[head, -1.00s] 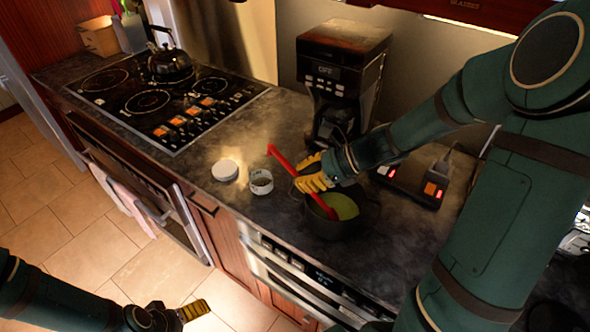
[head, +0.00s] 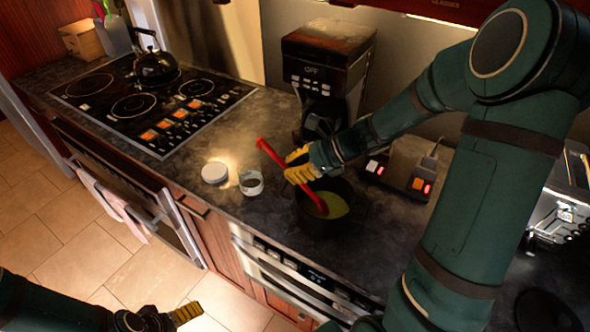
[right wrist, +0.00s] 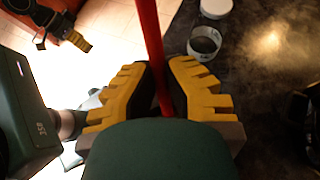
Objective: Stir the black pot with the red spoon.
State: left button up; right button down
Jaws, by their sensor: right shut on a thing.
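The black pot (head: 313,226) stands on the dark counter and holds a yellow-green content (head: 334,206). The red spoon (head: 270,153) is tilted, its handle rising up and to the left and its lower end in the pot. My right gripper (head: 300,167) is shut on the spoon's shaft, just above the pot's rim. In the right wrist view the red shaft (right wrist: 149,45) runs between the yellow fingers (right wrist: 165,92). The spoon's bowl end is hidden in the content. My left gripper (head: 185,314) is low at the left over the floor, away from the counter; its opening is unclear.
A small open tin (head: 251,184) and a white round lid (head: 215,172) sit left of the pot. A coffee maker (head: 325,80) stands behind. A device with red lights (head: 400,172) is at the right. The stove (head: 150,105) carries a kettle (head: 155,66).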

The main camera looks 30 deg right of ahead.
aim_at(262, 138)
jog(key=shift+r, duration=0.15)
jog(key=shift+w+a+r+p, duration=0.3)
jog(key=shift+a+r+p, duration=0.2)
jog(key=shift+r+p, duration=0.3)
jog(key=shift+w+a+r+p, duration=0.3)
jog(key=shift+a+r+p, duration=0.15)
jog(key=shift+r+p, duration=0.35)
jog(key=shift+w+a+r+p, duration=0.3)
jog(key=shift+a+r+p, duration=0.25)
jog(key=shift+r, duration=0.4)
jog(key=shift+w+a+r+p, duration=0.25)
jog(key=shift+a+r+p, duration=0.1)
jog(key=shift+r+p, duration=0.2)
jog(key=shift+w+a+r+p, duration=0.2)
jog(key=shift+a+r+p, duration=0.1)
jog(key=shift+r+p, duration=0.3)
jog(key=shift+w+a+r+p, duration=0.25)
jog(key=shift+a+r+p, duration=0.15)
jog(key=shift+r, duration=0.3)
jog(key=shift+r, duration=2.5)
